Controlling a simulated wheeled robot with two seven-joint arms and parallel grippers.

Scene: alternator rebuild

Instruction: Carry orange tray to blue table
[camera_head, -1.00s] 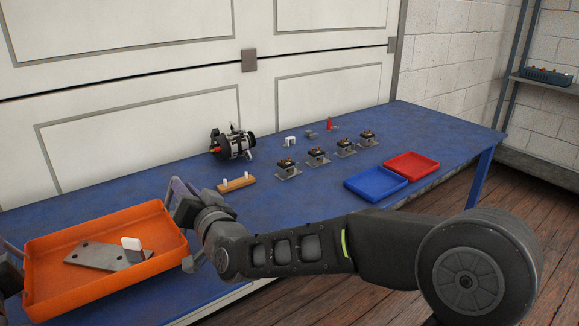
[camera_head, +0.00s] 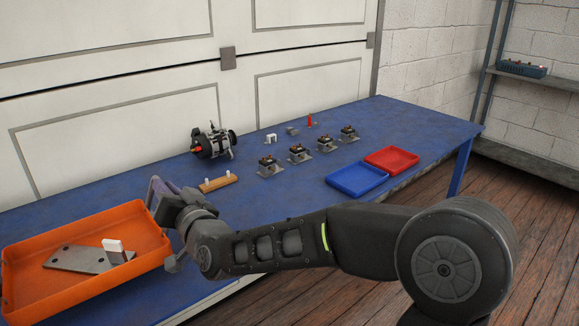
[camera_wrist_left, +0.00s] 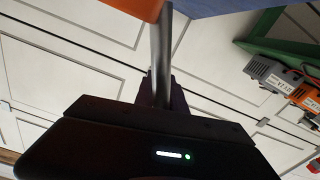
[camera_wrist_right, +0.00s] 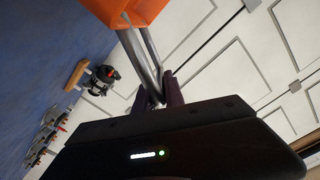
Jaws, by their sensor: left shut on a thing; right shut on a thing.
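The orange tray (camera_head: 150,262) is at the lower left of the head view, over the left end of the blue table (camera_head: 265,215). I cannot tell whether it touches the tabletop. A grey metal plate (camera_head: 75,260) and a small white block (camera_head: 115,250) lie in it. My right gripper (camera_head: 163,208) is at the tray's right end. In the right wrist view its fingers (camera_wrist_right: 158,98) are shut on a metal handle below the orange tray wall (camera_wrist_right: 140,12). My left gripper (camera_wrist_left: 160,92) shows only in its wrist view, shut on the handle at the other end.
On the table stand an alternator (camera_head: 212,142), a wooden strip (camera_head: 218,183), several small fixtures (camera_head: 300,153), a blue bin (camera_head: 357,180) and a red bin (camera_head: 391,160). White panelled doors (camera_head: 110,120) rise behind. A shelf rack (camera_head: 480,100) stands at the right.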

